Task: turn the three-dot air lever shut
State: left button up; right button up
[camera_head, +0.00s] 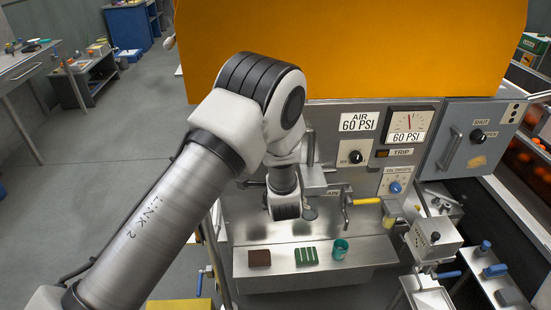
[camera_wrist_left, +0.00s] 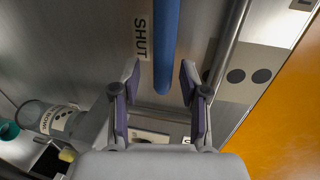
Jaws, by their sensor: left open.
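A blue lever handle (camera_wrist_left: 166,45) runs down from the top edge of the left wrist view, and its rounded end sits between my fingertips. A plate with two visible black dots (camera_wrist_left: 248,76) is right of it, partly behind a metal pipe; I cannot tell if a third dot is hidden. A SHUT label (camera_wrist_left: 141,38) is just left of the handle. My left gripper (camera_wrist_left: 160,80) is open around the handle's end, with gaps visible on both sides. In the head view my left arm hides this lever and most of the gripper. My right gripper is not in view.
A yellow-handled lever (camera_head: 367,201) and a blue knob (camera_head: 395,187) are right of my arm. The 60 PSI gauge (camera_head: 408,125) is above. A brown block (camera_head: 259,258), a green striped block (camera_head: 306,256) and a green cup (camera_head: 340,249) stand on the metal shelf (camera_head: 370,252).

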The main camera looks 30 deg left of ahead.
pick_arm(q)
jog(key=v, duration=0.6)
jog(key=shift+s, duration=0.2)
jog(key=shift+d, duration=0.1)
jog(key=s+a+f+n+g+h, duration=0.1)
jog(key=s+a+f+g+h, duration=0.15)
jog(key=s+f, duration=0.7)
jog(key=s+a+f+g+h, duration=0.1)
jog(key=s+f+g, duration=0.3)
jog(key=s+f, duration=0.55)
jog(key=s+d+f+n+g+h, duration=0.2)
jog(key=s+n, duration=0.3)
jog(key=s, duration=0.3)
jog(key=s+d+f+n+g+h, duration=0.3)
jog(key=s+d+f+n+g, duration=0.1)
jog(key=s, duration=0.5)
jog(key=shift+f+n+g, duration=0.45)
jog(key=shift+f+n, duration=0.1)
jog(key=shift+n, duration=0.55)
